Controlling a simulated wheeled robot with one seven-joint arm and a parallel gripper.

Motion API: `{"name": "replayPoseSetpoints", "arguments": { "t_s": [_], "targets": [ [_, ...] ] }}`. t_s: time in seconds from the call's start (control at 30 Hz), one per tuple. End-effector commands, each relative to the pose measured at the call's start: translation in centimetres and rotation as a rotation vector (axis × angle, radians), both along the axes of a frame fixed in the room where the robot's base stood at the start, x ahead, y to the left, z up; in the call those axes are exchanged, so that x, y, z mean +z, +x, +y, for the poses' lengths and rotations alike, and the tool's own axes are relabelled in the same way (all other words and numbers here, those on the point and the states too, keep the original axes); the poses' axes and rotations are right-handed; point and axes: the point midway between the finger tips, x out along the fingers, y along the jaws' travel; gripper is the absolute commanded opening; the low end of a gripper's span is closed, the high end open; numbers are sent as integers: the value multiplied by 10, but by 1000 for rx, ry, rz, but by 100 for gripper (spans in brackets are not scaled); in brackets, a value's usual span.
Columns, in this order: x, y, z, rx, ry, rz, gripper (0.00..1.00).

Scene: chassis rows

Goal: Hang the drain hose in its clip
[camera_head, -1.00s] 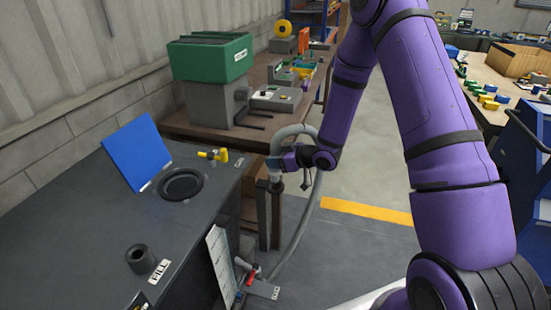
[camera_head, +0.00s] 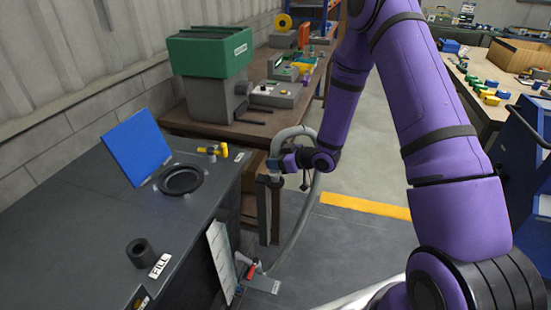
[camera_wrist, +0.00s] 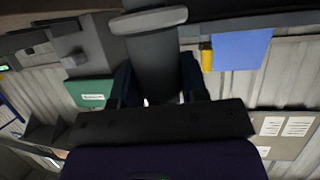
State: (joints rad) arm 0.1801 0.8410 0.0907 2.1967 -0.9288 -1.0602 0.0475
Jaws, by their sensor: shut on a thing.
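The grey drain hose (camera_head: 300,215) rises from low at the right side of the dark cabinet (camera_head: 95,215) and arches over to my gripper (camera_head: 275,165). My gripper is shut on the hose near its free end, beside the cabinet's right edge. The end points down just below the jaws. In the wrist view the thick grey hose (camera_wrist: 155,62) lies between the two dark fingers (camera_wrist: 157,85), with a pale collar (camera_wrist: 148,20) farther along. I cannot make out the clip for certain; my gripper and the hose may cover it.
A yellow-handled valve (camera_head: 212,151), a round opening (camera_head: 181,180) with a raised blue lid (camera_head: 137,147) and a black fill neck (camera_head: 140,252) are on the cabinet top. A bench (camera_head: 190,121) with a green-topped machine (camera_head: 209,52) stands behind.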

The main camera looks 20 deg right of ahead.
Motion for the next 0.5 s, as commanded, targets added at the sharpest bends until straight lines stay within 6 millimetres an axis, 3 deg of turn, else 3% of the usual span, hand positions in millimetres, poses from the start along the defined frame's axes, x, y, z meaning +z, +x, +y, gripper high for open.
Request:
{"name": "replayPoseSetpoints", "arguments": {
  "t_s": [0.5],
  "targets": [
    [-13,0,0,0,1,-1,6]
  ]
}}
